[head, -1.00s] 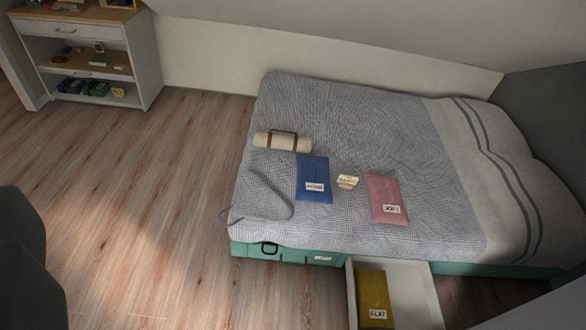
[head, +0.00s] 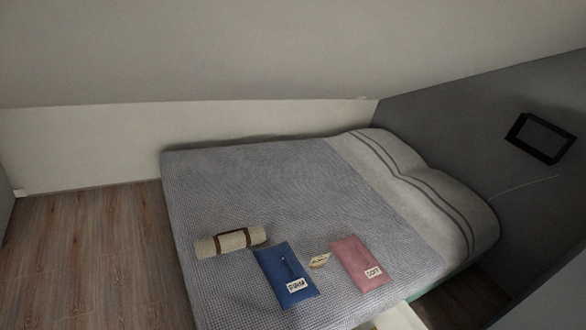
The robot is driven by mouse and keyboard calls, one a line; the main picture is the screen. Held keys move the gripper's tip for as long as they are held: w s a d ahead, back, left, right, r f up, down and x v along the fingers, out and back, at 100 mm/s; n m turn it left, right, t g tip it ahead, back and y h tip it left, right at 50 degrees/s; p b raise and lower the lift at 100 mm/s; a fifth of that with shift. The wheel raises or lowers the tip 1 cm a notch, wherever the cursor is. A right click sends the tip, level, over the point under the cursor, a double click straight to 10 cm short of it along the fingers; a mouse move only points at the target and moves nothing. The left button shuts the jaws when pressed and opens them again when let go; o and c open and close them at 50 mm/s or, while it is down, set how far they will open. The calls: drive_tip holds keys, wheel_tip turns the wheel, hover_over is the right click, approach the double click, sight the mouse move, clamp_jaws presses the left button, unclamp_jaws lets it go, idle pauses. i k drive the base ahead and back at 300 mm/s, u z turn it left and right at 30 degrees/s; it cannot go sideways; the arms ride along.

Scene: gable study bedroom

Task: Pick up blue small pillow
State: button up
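The blue small pillow (head: 286,276) lies flat on the grey bed (head: 240,180), near its front edge. It has a white label at its lower end. A rolled cream blanket with a brown strap (head: 229,242) lies to its left. A small tan tag (head: 320,260) and a pink pillow (head: 361,263) with a white label lie to its right. My gripper does not show in the view.
A white drawer (head: 398,318) stands open at the bed's front, mostly cut off by the frame. The wooden floor (head: 90,250) is clear at left. Walls close in behind and at right; a black frame (head: 540,138) hangs on the dark right wall.

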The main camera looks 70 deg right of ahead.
sight(291, 284)
drive_tip(key=z, duration=0.55)
drive_tip(key=i, duration=1.05)
drive_tip(key=z, duration=0.75)
drive_tip(key=k, duration=0.8)
drive_tip(key=z, duration=0.2)
drive_tip(key=i, duration=0.9)
drive_tip(key=u, duration=0.1)
